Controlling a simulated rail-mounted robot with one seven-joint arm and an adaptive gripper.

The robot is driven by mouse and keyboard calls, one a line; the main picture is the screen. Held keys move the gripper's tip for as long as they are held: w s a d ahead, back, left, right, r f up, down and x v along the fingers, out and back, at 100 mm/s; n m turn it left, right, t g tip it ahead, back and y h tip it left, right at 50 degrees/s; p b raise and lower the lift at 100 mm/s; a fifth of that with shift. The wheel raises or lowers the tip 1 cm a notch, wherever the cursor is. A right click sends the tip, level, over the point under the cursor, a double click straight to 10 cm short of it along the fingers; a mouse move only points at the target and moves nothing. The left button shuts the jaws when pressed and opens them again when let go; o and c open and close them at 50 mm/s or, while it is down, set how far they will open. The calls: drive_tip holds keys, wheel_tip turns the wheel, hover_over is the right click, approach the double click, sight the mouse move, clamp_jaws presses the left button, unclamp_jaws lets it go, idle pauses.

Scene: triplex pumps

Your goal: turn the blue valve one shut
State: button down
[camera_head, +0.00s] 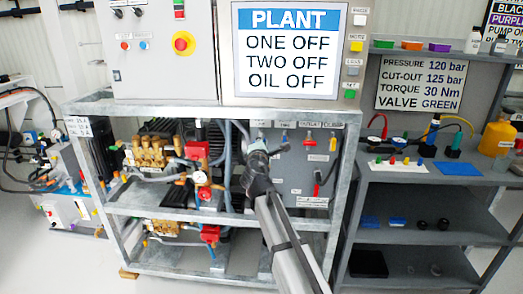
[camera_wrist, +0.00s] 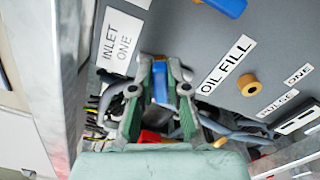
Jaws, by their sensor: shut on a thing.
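The blue valve handle (camera_wrist: 160,84) shows between my fingers in the wrist view, next to a white "INLET ONE" label (camera_wrist: 120,42). My gripper (camera_wrist: 164,70) is shut on this handle, one finger on each side. The fingers cover part of the handle and its valve body. In the head view my gripper (camera_head: 257,148) reaches the left part of the grey panel (camera_head: 300,165) and hides the valve there.
A second blue handle (camera_wrist: 228,5) is at the top of the wrist view. A brass knob (camera_wrist: 249,85) sits near the "OIL FILL" label (camera_wrist: 226,64). A metal frame post (camera_wrist: 52,80) is close on the left. Pumps and hoses (camera_head: 165,155) lie left of my arm.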

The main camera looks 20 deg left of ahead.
drive_tip(key=shift+f+m+b, duration=0.15)
drive_tip(key=shift+m+b, duration=1.1)
drive_tip(key=shift+m, duration=0.05)
drive_tip(key=shift+f+m+b, duration=0.1)
drive_tip(key=shift+m+b, duration=1.1)
drive_tip(key=shift+m, duration=0.1)
drive_tip(key=c, duration=1.1)
unclamp_jaws()
drive_tip(key=shift+c, duration=0.2)
drive_tip(key=shift+d, duration=0.1)
drive_tip(key=s+d, duration=0.2)
drive_tip(key=s, duration=0.9)
drive_tip(key=shift+s, duration=0.4)
